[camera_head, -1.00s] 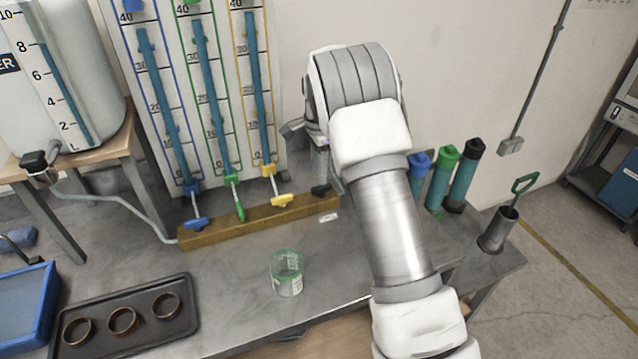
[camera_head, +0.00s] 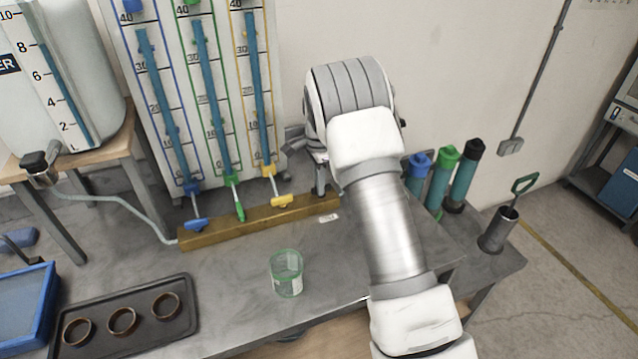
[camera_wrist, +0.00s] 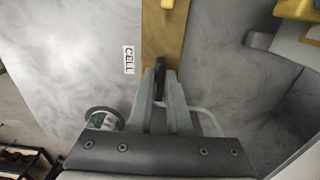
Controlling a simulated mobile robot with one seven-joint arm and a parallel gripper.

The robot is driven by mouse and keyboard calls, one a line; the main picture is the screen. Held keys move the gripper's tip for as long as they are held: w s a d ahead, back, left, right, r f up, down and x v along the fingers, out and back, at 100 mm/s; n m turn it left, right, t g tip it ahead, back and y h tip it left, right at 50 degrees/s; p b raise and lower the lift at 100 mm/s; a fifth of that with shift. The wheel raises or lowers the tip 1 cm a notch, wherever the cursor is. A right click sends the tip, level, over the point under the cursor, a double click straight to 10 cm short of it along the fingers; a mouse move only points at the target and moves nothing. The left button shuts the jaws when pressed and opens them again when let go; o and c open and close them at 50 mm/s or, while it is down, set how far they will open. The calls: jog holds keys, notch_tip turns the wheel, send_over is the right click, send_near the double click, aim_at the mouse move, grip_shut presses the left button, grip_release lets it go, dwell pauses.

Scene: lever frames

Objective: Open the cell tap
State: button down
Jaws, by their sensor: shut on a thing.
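The cell tap is a small black lever (camera_wrist: 160,68) at the end of the brown bar (camera_wrist: 162,35), beside a white label reading CELL (camera_wrist: 129,60). In the wrist view my gripper (camera_wrist: 161,82) has one finger on each side of the lever and is shut on it. The lever points along the bar's length in that view. In the head view my gripper (camera_head: 321,180) is at the right end of the bar (camera_head: 240,228), pointing down, and hides the black lever. The label (camera_head: 328,217) lies on the bench in front of it.
Blue (camera_head: 195,224), green (camera_head: 239,212) and yellow (camera_head: 282,201) taps stand left along the bar, below the tubes of the scale board. A green-rimmed beaker (camera_head: 286,273) stands in front. Capped cylinders (camera_head: 441,180) stand right, behind my arm.

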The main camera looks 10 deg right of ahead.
jog(key=shift+n, duration=0.4)
jog(key=n+b, duration=0.1)
jog(key=n, duration=0.5)
jog(key=shift+s+d, duration=0.15)
jog(key=n, duration=0.7)
jog(key=shift+s+d+r, duration=0.1)
jog(key=shift+d, duration=0.05)
jog(key=shift+n, duration=0.3)
jog(key=c, duration=0.9)
grip_release()
jog(key=shift+o, duration=0.2)
notch_tip(320, 180, up, 17)
jog(key=shift+r, duration=0.2)
